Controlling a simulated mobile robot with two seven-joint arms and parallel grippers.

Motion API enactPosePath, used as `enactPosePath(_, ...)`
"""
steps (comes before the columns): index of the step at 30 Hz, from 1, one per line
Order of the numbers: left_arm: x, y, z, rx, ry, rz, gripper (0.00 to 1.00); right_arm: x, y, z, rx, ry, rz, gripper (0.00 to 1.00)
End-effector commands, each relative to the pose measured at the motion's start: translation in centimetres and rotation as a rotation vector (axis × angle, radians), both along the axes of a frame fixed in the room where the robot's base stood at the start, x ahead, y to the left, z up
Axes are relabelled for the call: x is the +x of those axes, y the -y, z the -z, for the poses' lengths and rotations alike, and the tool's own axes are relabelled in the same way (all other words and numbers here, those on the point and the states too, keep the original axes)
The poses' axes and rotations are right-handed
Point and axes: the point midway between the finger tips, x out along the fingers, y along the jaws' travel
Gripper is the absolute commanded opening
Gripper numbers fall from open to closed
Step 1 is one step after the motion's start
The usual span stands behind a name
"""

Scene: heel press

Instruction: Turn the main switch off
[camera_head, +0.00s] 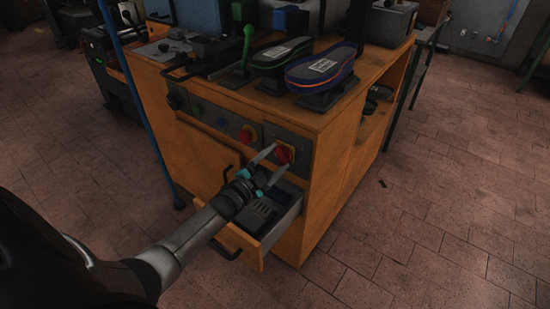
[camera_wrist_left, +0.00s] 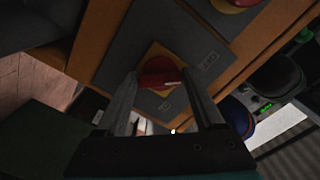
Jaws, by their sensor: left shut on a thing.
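The main switch (camera_head: 285,153) is a red knob on a yellow plate, at the right end of the grey panel on the wooden cabinet's front. In the left wrist view its red knob (camera_wrist_left: 160,73) lies between my finger ends, with the yellow plate around it. My left gripper (camera_head: 271,164) reaches the switch from the front left and is shut on the knob. In the left wrist view the two fingers (camera_wrist_left: 158,85) stand on either side of it. Labels beside the plate are too small to read. My right gripper is not in view.
A drawer (camera_head: 284,226) stands open below the switch, under my gripper. Another red knob on yellow (camera_head: 246,134) sits left on the panel. The cabinet top (camera_head: 335,112) holds two shoe-shaped forms and a green-handled lever (camera_head: 247,42). Tiled floor is free at right.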

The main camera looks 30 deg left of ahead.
Motion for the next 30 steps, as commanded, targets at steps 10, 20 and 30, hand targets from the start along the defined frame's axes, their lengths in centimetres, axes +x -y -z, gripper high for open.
enactPosePath(10, -0.01, 0.03, 0.05, -0.082, -0.007, 0.001, 0.14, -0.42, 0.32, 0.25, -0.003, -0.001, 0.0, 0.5)
enactPosePath(20, -0.01, 0.05, 0.06, -0.088, -0.008, 0.001, 0.14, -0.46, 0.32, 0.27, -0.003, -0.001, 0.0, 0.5)
enactPosePath(30, -0.01, 0.05, 0.05, -0.086, -0.007, 0.0, 0.99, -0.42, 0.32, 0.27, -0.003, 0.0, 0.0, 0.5)
